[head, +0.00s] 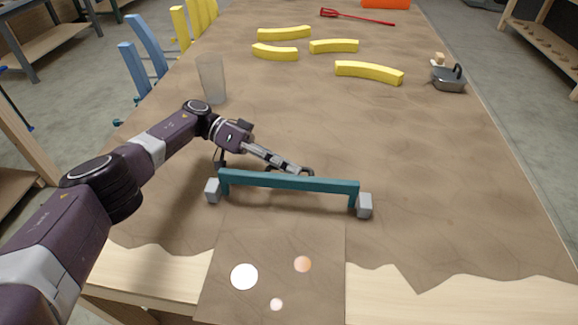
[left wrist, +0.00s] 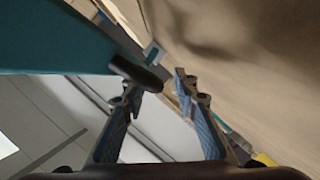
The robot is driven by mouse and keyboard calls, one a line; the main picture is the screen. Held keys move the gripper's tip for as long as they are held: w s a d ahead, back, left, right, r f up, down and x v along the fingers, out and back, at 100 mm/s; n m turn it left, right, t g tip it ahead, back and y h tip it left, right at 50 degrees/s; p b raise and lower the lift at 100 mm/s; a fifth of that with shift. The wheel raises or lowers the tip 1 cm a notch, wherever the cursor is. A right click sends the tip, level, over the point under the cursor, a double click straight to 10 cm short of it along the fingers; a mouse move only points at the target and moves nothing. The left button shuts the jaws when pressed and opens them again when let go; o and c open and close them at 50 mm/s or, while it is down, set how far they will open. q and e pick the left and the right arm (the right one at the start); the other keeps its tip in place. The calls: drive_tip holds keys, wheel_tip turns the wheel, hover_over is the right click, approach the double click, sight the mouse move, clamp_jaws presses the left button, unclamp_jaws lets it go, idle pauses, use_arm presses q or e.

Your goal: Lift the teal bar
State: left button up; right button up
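The teal bar (head: 290,182) is a long bracket with a short leg at each end. It spans two light grey blocks, the left one (head: 213,190) and the right one (head: 364,205), near the front of the table. My left gripper (head: 306,171) is low, just behind the bar's middle, with its fingers pointing right. In the left wrist view, the teal bar (left wrist: 50,40) fills the upper left, beside one finger. The left gripper's fingers (left wrist: 163,82) are apart, with no bar visible between them. Contact with the bar cannot be told. My right gripper is out of view.
Several yellow curved pieces (head: 369,72) lie at the back. A clear cup (head: 212,80) stands at the left, beyond my left arm. A grey tool (head: 448,80) and a red tool (head: 357,17) lie farther off. The brown table right of the bar is clear.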

use_arm(q)
drive_tip(key=shift+r, duration=5)
